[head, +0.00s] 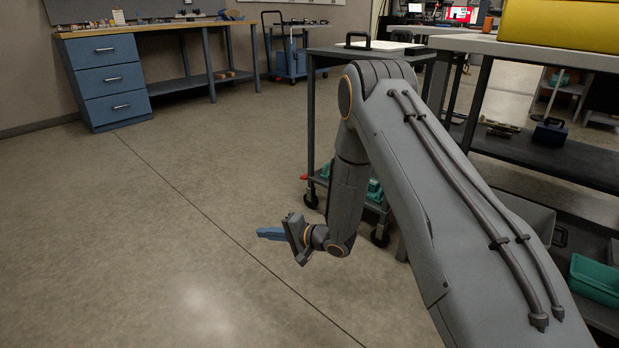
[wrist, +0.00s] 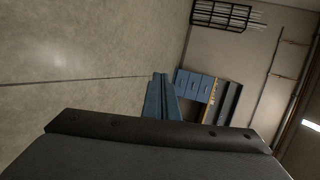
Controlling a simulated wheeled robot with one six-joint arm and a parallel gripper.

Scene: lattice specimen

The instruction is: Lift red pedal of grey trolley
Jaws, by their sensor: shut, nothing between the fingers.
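The grey trolley (head: 311,100) stands behind my arm in the head view, partly hidden by it. A small red pedal (head: 304,178) shows at its lower left, just above a black caster. My gripper (head: 262,233) is low over the floor, to the left of the trolley and below the pedal in the picture. Its blue fingers point left, away from the trolley, and are shut with nothing between them. In the wrist view the blue fingers (wrist: 160,88) point toward the far workbench. Neither the trolley nor the pedal shows in the wrist view.
A workbench with blue drawers (head: 108,82) stands at the back left. A blue cart (head: 290,60) is behind the trolley. A table with a yellow case (head: 560,22) and a dark lower shelf is at right, close to my arm. The floor at left is clear.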

